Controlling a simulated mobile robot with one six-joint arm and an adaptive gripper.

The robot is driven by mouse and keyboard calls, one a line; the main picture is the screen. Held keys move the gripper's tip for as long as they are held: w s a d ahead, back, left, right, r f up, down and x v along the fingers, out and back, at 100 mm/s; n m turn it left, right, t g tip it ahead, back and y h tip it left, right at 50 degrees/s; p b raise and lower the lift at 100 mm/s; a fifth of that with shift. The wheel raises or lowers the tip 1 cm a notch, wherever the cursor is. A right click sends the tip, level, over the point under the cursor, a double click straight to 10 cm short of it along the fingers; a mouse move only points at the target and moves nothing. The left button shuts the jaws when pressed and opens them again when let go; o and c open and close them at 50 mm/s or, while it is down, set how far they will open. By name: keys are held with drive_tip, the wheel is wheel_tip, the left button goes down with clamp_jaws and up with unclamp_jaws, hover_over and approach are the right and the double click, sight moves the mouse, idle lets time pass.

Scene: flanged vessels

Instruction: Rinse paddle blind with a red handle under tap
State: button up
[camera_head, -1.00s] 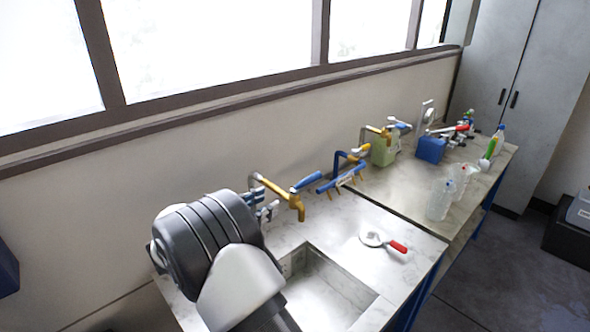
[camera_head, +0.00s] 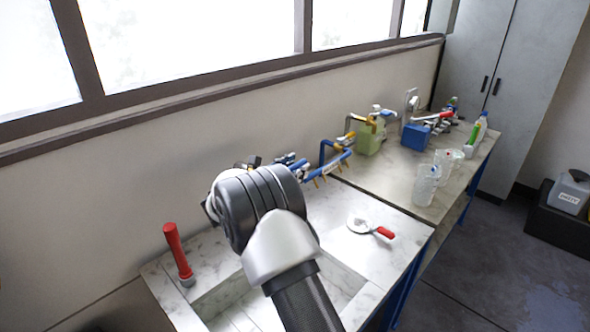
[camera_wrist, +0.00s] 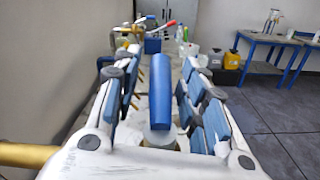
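The paddle blind (camera_head: 360,224), a pale round disc with a red handle (camera_head: 384,232), lies flat on the marble counter, right of the sink. The tap's body is mostly hidden behind my arm in the head view. A blue lever (camera_wrist: 160,90), apparently the tap's, shows in the wrist view between my fingers. A brass pipe (camera_wrist: 25,155) shows at the lower left there. My gripper (camera_wrist: 165,100) is open, one blue-padded finger on each side of the lever, with gaps visible. In the head view my gripper (camera_head: 290,164) is partly hidden behind my wrist.
The sink basin (camera_head: 215,291) is partly covered by my arm. A red upright handle (camera_head: 176,250) stands left of it. Beakers (camera_head: 427,182), a green container (camera_head: 369,137) and a blue box (camera_head: 416,136) stand further right.

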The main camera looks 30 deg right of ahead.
drive_tip(key=shift+w+d, duration=0.1)
drive_tip(key=shift+d, duration=0.2)
drive_tip(key=shift+c, duration=0.5)
clamp_jaws()
